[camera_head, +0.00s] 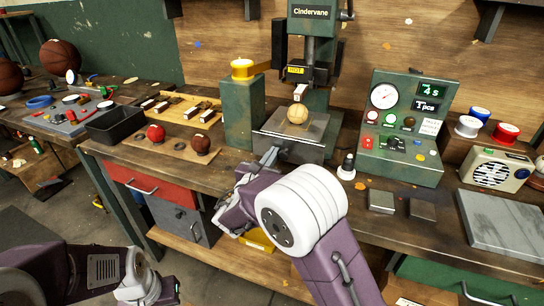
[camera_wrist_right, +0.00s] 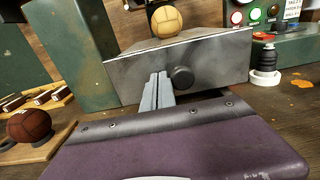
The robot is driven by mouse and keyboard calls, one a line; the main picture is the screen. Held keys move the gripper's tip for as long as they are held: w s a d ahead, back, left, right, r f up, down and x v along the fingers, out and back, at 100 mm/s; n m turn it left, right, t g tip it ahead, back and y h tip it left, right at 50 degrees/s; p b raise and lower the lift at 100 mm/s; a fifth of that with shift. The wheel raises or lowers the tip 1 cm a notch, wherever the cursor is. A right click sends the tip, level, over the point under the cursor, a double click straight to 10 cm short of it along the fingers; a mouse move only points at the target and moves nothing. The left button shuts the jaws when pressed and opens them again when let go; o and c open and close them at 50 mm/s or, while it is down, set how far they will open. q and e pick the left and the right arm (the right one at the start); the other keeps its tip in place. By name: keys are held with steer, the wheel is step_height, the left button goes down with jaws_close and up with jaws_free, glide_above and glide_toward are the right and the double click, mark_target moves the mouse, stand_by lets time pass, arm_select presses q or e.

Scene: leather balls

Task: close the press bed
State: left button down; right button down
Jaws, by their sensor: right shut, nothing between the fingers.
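The press bed (camera_head: 318,131) is a grey metal tray at the foot of the green press (camera_head: 312,50), with a pale tan ball (camera_head: 298,114) on it. In the right wrist view the bed's front plate (camera_wrist_right: 215,62) has a dark round knob (camera_wrist_right: 181,77), and the ball (camera_wrist_right: 166,21) sits above it. My right gripper (camera_head: 270,157) is shut, its fingertips at the front plate close beside the knob. In the right wrist view its fingers (camera_wrist_right: 157,90) appear just left of the knob; I cannot tell whether they touch. My left arm shows at the lower left; its gripper fingers are not visible.
A green control box (camera_head: 408,130) with a gauge stands right of the press, and a black-and-white stamp (camera_head: 347,167) stands between them. Red ball (camera_head: 156,133) and brown ball (camera_head: 201,144) sit on a wooden board to the left. A radio (camera_head: 497,168) stands far right.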

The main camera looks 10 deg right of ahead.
steer(key=x, duration=1.1)
steer(key=shift+s+r, duration=0.1)
steer(key=shift+r, duration=0.2)
steer(key=shift+r, duration=0.1)
